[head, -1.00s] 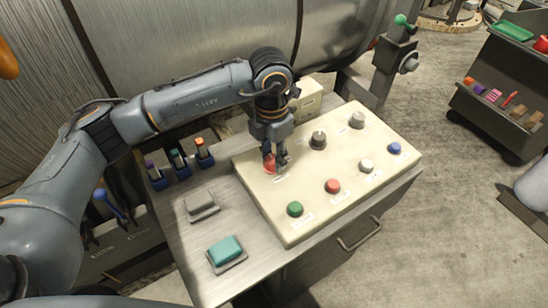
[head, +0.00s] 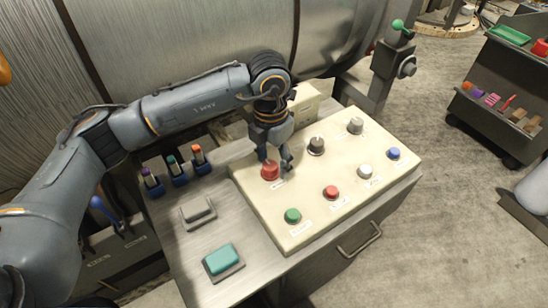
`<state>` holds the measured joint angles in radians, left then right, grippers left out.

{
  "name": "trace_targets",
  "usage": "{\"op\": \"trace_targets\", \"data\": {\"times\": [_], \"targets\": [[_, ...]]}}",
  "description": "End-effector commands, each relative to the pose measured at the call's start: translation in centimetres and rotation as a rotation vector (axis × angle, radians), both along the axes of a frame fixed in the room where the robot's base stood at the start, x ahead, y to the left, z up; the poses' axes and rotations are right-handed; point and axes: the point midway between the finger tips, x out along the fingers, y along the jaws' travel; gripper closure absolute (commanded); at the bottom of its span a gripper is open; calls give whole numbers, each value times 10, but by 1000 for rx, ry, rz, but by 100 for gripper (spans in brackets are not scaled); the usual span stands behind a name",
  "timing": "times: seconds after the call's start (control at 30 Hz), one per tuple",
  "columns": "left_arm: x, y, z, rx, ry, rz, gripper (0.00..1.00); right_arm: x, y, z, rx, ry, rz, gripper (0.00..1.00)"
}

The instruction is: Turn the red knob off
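The red knob (head: 269,172) is at the rear left of the cream control panel (head: 317,218). My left gripper (head: 275,161) is just behind and above it, fingers pointing down and spread apart with nothing between them. One finger is close behind the knob and the other is to its right; I cannot tell whether either touches it. The knob's pointer mark is too small to read. My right gripper is not in view.
A dark knob (head: 317,146) and a grey knob (head: 355,125) are in the same row. Green (head: 292,216), red (head: 331,192), white (head: 365,171) and blue (head: 393,153) buttons line the front. Left are a teal rocker (head: 221,258), a grey switch (head: 197,210) and small toggles (head: 175,166).

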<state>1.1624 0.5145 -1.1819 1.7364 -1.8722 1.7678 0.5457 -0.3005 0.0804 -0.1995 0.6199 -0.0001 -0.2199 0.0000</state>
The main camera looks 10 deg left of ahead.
Motion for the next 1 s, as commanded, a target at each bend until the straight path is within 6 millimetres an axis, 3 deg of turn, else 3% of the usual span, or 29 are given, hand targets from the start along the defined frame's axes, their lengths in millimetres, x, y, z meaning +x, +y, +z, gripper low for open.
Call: {"op": "trace_targets", "data": {"times": [0.2, 0.33, 0.7, 1.0], "targets": [[-1, 1, -1, 2, 6, -1, 43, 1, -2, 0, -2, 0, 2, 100], [0, 0, 9, 2, 3, -2, 43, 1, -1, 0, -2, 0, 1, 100], [5, 0, 84, 1, 0, -1, 43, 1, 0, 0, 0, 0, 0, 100], [6, 0, 117, 1, 3, 0, 43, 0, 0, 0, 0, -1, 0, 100]]}}
